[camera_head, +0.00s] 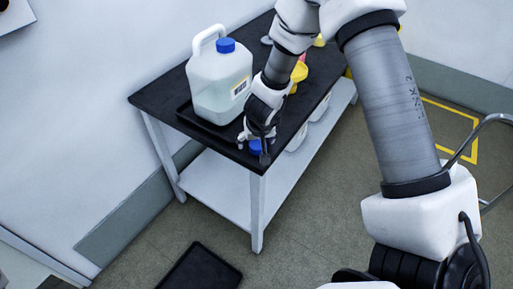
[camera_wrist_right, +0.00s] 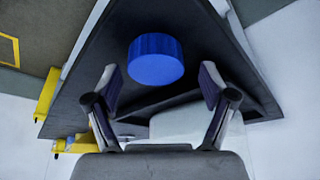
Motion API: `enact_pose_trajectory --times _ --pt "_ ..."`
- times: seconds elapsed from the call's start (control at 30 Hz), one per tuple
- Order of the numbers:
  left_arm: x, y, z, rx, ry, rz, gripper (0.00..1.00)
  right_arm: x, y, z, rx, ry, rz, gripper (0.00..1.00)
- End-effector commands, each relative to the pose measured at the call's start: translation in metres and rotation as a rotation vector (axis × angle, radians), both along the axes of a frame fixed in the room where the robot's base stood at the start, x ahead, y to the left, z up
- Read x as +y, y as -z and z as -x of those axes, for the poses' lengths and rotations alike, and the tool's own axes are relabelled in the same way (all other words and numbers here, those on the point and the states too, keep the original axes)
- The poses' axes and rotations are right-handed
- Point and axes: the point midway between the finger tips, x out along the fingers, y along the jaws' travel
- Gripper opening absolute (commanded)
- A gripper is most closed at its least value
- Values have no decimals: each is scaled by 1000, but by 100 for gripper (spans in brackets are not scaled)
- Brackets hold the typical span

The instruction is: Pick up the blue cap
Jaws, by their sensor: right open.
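A loose blue cap (camera_head: 256,147) lies on the dark table top (camera_head: 160,99) near its front corner. It also shows in the right wrist view (camera_wrist_right: 155,58), just beyond the fingertips and roughly between them. My right gripper (camera_head: 259,146) is at the cap in the head view and hides part of it. In the right wrist view my right gripper (camera_wrist_right: 158,82) has its fingers spread, with nothing between them. A translucent jug (camera_head: 219,82) with its own blue cap (camera_head: 226,45) stands behind the gripper on a dark tray (camera_head: 186,114). My left gripper is not in view.
A yellow object (camera_head: 299,72) stands on the table beyond my right arm. White containers (camera_head: 298,137) sit on the lower shelf (camera_head: 215,190). A black mat-like object (camera_head: 202,268) lies on the floor in front, and a metal tube frame (camera_head: 492,121) stands at the right.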

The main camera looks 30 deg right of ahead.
Motion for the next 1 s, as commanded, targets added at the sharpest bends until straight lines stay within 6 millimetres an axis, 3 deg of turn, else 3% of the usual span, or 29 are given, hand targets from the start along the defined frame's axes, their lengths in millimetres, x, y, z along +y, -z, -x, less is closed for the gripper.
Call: enact_pose_trajectory --times 0.23,0.37,0.4,0.77,1.0 --pt "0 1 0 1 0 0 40 -1 3 -2 -1 0 0 79" --pt "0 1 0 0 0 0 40 -1 4 -2 -1 0 0 33" --pt "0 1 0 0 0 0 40 -1 4 -2 0 0 0 31" --pt "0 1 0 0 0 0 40 -1 3 -1 0 0 0 31" --pt "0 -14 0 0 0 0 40 0 -9 -2 0 -1 1 31"
